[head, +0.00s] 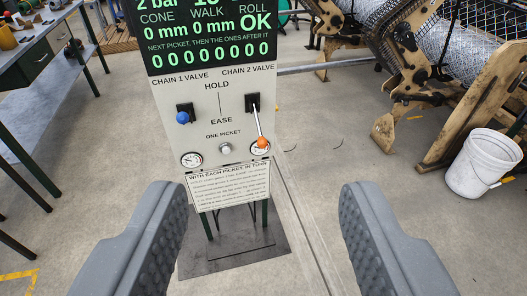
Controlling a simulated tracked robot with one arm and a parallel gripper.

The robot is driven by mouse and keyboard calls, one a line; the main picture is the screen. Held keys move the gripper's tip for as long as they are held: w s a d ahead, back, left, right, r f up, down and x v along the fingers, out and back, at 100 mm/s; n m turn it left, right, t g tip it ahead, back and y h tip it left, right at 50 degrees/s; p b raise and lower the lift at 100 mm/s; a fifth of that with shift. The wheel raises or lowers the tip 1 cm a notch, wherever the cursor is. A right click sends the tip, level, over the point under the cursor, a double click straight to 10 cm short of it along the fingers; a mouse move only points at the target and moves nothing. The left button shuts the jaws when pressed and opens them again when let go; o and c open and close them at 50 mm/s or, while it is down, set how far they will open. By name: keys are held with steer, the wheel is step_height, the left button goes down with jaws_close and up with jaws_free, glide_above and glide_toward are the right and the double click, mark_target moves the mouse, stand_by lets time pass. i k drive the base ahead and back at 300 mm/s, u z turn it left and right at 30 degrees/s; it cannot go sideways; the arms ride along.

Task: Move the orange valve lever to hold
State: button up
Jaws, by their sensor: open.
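The orange valve lever (261,141) is under the label CHAIN 2 VALVE on the white control panel (218,102). Its rod slants down from a black mount, and its orange knob hangs low, below the level of the EASE label and over a gauge. The blue valve lever (183,117) under CHAIN 1 VALVE shows its knob close to its black mount. The HOLD label is above EASE, between the levers. My gripper (265,225) is open and empty, its two grey fingers wide apart in front of the panel and below it in the picture. Neither finger touches the lever.
A dark display (210,35) with green text tops the panel. A push button (225,149) and a printed sheet (229,185) sit below. A workbench (40,50) stands left. A white bucket (483,163) and the wire-mesh machine (405,60) are right. Floor between is clear.

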mark_target(262, 143)
steer(key=u, duration=0.35)
steer(key=i, duration=1.05)
steer(key=z, duration=0.45)
